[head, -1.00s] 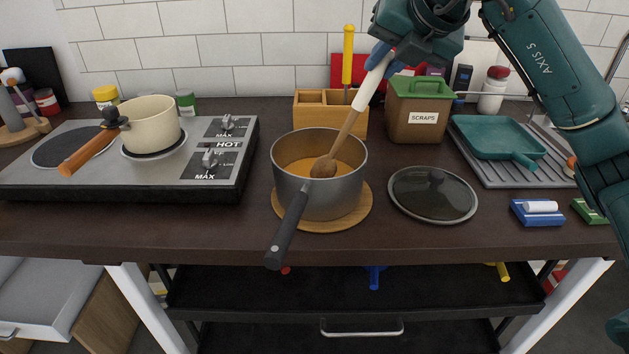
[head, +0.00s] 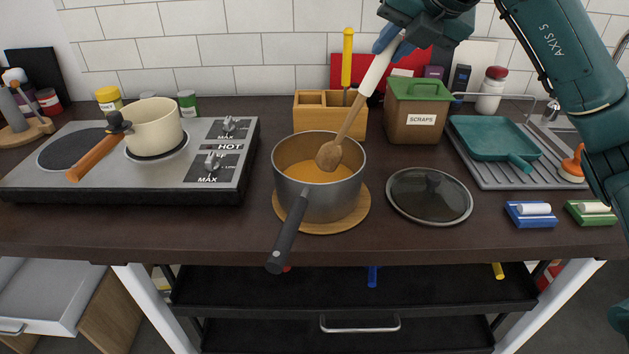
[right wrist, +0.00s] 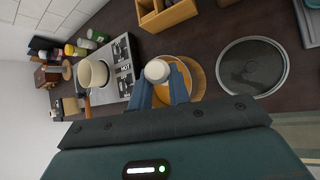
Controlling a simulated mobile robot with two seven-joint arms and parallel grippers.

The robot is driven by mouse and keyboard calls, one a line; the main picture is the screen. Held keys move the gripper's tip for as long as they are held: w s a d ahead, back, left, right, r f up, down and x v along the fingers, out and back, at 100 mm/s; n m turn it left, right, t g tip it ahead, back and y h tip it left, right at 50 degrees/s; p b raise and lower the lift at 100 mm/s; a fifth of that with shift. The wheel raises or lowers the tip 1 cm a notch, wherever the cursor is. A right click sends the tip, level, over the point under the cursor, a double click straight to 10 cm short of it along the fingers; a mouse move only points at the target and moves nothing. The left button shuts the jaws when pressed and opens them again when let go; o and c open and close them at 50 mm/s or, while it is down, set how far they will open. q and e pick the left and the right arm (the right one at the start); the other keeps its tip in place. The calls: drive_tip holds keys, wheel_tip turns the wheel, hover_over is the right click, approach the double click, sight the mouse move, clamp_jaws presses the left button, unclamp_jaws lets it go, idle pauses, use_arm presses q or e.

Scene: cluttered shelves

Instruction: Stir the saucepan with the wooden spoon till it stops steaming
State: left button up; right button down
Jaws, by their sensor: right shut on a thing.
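The grey saucepan (head: 320,200) stands on a round wooden board (head: 345,222), its dark handle toward the front. It holds orange liquid (head: 305,170); I see no steam. My right gripper (head: 388,42) is shut on the white handle of the wooden spoon (head: 350,122), high behind the pan. The spoon slants down left, its whole bowl showing over the pan's opening; I cannot tell whether it touches the liquid. In the right wrist view the gripper's blue fingers (right wrist: 164,82) hold the white handle end (right wrist: 157,70). My left gripper is out of view.
A glass lid (head: 430,195) lies right of the pan. A hot plate (head: 225,165) with a cream pot (head: 153,125) is at left. Behind stand a wooden holder (head: 308,122) and the scraps bin (head: 410,125). A teal pan (head: 490,140) is on a rack at right.

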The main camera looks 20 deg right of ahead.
use_arm(q)
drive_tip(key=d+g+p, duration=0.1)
drive_tip(key=p, duration=0.3)
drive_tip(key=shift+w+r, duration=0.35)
use_arm(e)
wheel_tip(320, 180, up, 6)
drive_tip(key=d, duration=0.2)
drive_tip(key=shift+s+d, duration=0.2)
drive_tip(key=shift+s, duration=0.15)
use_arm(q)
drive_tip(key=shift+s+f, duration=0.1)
